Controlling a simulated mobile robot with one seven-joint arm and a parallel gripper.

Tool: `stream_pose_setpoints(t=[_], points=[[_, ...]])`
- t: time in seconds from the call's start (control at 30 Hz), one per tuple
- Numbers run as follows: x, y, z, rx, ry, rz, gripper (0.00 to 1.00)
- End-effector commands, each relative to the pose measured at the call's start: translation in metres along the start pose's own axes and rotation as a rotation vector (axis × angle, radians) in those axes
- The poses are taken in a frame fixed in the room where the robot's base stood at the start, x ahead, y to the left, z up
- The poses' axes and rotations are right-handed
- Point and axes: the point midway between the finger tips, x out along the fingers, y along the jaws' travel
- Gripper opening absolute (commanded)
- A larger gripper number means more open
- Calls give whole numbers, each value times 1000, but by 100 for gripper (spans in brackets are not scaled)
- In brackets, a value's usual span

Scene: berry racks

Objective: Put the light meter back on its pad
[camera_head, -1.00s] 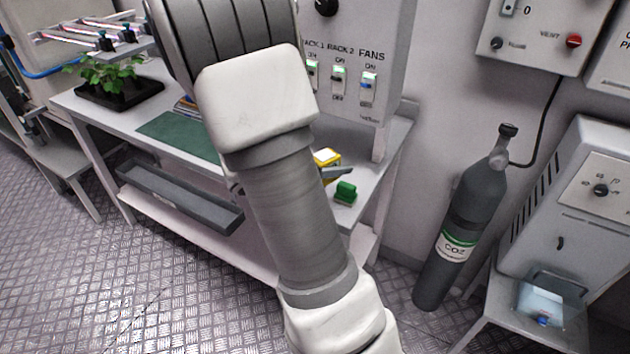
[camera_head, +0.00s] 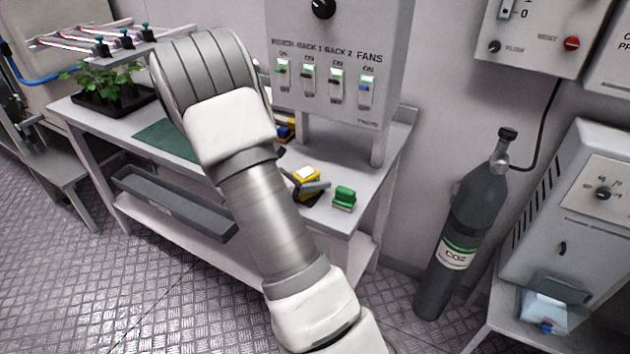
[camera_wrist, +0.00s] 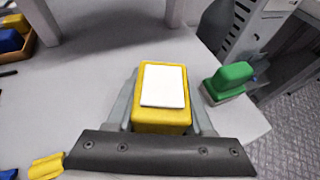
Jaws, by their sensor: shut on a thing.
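The light meter, a yellow block with a white top face (camera_wrist: 163,86), sits between the two grey fingers of my gripper (camera_wrist: 162,105) in the wrist view. My gripper is shut on it. In the head view the yellow meter (camera_head: 306,174) shows over the right end of the bench, just left of a green block, with one grey finger beside it. I cannot tell whether the meter touches the bench top. No pad can be made out; it may be hidden under the meter or my gripper.
The green block on a pale base (camera_head: 344,198) stands close to the right, near the bench edge; it also shows in the wrist view (camera_wrist: 230,80). A switch panel (camera_head: 330,65) rises behind. A tray with blue and yellow things (camera_wrist: 28,45) is at the left. A yellow item (camera_wrist: 47,166) lies nearer.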

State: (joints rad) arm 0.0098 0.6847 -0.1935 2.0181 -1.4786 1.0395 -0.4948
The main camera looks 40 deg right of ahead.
Motion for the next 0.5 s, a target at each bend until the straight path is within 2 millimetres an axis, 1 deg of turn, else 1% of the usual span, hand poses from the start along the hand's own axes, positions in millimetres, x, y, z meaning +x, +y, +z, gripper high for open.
stream_pose_setpoints(t=[0.17, 0.2, 0.27, 0.3, 0.37, 0.5], points=[[2, 0, -3, 0, -1, 0, 0], [2, 0, -4, -1, 0, 0, 54], [1, 0, -3, 0, 0, 0, 65], [1, 0, -3, 0, 0, 0, 72], [1, 0, -3, 0, 0, -1, 82], [1, 0, -3, 0, 0, -1, 82]])
